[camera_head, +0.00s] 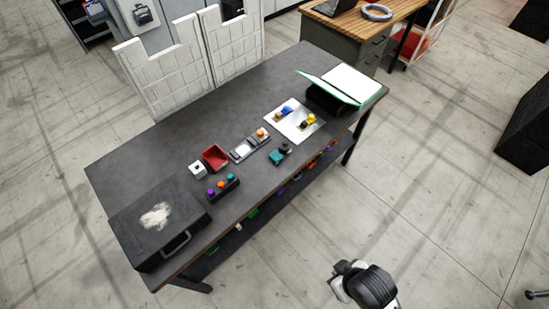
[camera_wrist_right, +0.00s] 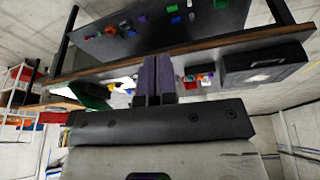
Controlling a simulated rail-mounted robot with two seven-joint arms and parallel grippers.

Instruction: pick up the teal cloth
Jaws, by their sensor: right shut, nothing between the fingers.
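A small teal thing (camera_head: 277,157) lies on the dark table (camera_head: 130,155), near the middle of its front edge, beside a small black part; it is too small to tell if it is cloth. My right gripper (camera_wrist_right: 158,60) shows in the right wrist view with its two dark fingers together and nothing between them. It is apart from the teal thing, off the table's front side. In the head view a part of my right arm shows at the bottom, clear of the table. My left gripper is in neither view.
A black case (camera_head: 135,235) with a pale patch on top stands at the table's left end. A red bin (camera_head: 215,157), a button box (camera_head: 222,188), a white plate with coloured parts (camera_head: 293,126) and an open green-edged box (camera_head: 340,88) share the top. The back left tabletop is free.

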